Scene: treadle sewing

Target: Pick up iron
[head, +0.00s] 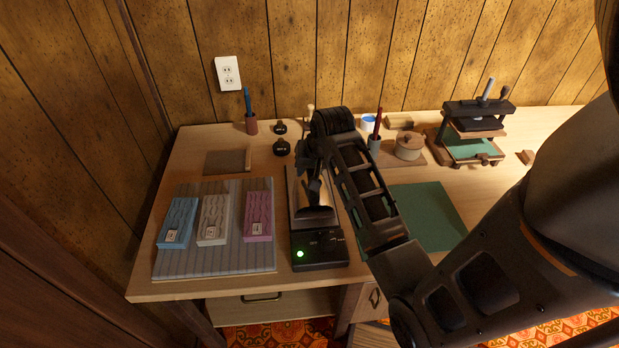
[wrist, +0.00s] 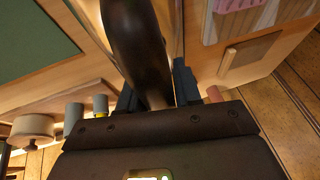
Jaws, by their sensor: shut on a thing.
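The iron (head: 316,212) is a dark, glossy thing over a black stand (head: 322,262) with a lit green light. My gripper (head: 312,182) is above the stand and shut on the iron's upper part. In the wrist view the dark, rounded iron (wrist: 138,45) runs between the two fingers of my gripper (wrist: 155,95). I cannot tell whether the iron touches the stand. My wrist and arm hide part of it.
Blue, grey and pink packets lie on a striped board (head: 210,262) at the left. A green mat (head: 430,215) lies right of the stand. A small press (head: 473,120) and a lidded pot (head: 408,146) stand further back. The wood-panelled wall closes the rear.

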